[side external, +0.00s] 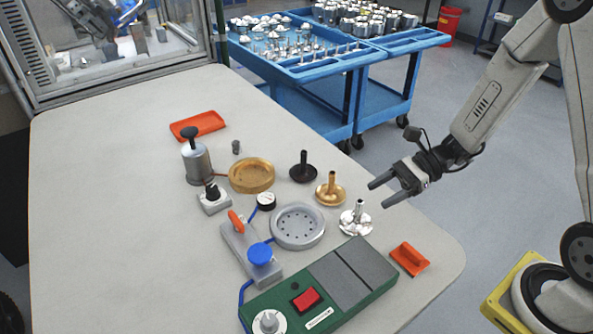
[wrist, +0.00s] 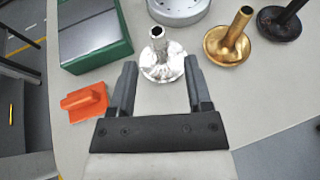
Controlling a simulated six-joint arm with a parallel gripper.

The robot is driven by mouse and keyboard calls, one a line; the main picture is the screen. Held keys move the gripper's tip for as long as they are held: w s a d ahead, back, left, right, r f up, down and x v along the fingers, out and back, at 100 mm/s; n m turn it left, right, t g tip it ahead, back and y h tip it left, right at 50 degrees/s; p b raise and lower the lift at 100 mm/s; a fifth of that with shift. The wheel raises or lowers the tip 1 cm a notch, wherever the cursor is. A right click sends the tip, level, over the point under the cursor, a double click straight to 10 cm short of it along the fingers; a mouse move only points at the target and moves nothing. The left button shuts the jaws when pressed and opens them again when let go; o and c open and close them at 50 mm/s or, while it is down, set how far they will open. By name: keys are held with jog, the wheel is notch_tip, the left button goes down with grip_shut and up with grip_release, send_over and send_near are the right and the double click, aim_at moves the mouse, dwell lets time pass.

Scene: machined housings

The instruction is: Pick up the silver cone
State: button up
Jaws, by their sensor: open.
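The silver cone (side external: 355,221) is a shiny metal piece with a wide flared base and an upright stem. It stands on the table right of the grey perforated dish. In the wrist view the silver cone (wrist: 160,62) stands just beyond the fingertips, roughly centred between them. My gripper (side external: 378,192) is open and empty, above and to the right of the cone in the side view. In the wrist view my gripper (wrist: 160,66) shows both fingers apart, with nothing between them that I can see held.
A brass cone (side external: 330,190) and a dark cone (side external: 303,168) stand behind the silver one. The grey dish (side external: 298,227) and green control box (side external: 320,290) are close by. An orange block (side external: 409,259) lies near the table edge. The table's left part is clear.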

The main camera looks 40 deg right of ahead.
aim_at(349, 223)
jog(key=shift+f, duration=0.6)
jog(key=shift+x, duration=1.3)
jog(key=shift+a, duration=0.1)
jog(key=shift+x, duration=2.5)
jog(key=shift+f, duration=0.1)
grip_shut()
